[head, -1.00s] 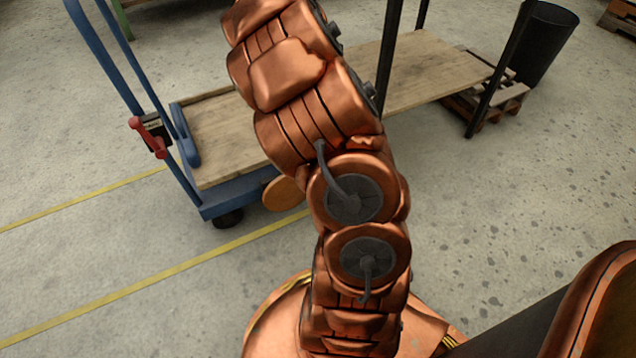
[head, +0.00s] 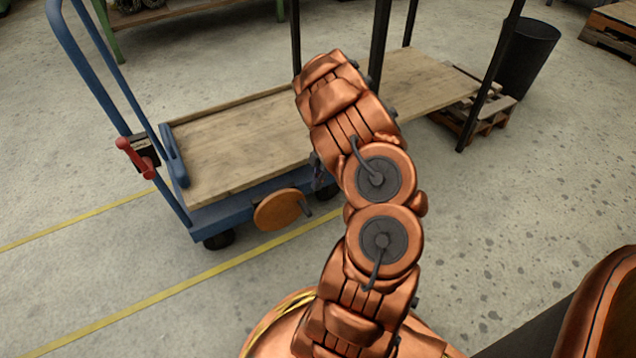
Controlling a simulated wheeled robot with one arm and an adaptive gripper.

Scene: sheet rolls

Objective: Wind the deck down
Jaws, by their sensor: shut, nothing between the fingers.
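The cart's wooden deck (head: 235,150) sits in a blue frame at the left, level and bare, low above the floor. A round orange-brown hand wheel (head: 277,209) is on the frame's near side, with a short dark peg (head: 305,207) at its right. A red lever (head: 137,157) on a dark box is fixed to the blue push handle. My gripper (head: 322,180) shows only as a small dark piece beside my copper arm, just above and right of the peg. It is shut and empty; my arm hides most of it. I cannot tell whether it touches the wheel.
A wooden table top (head: 420,82) between black posts stands beyond the deck's right end. A black bin (head: 527,60) and a pallet (head: 480,112) are at the back right. Yellow lines (head: 180,287) cross the floor. The floor at the right is open.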

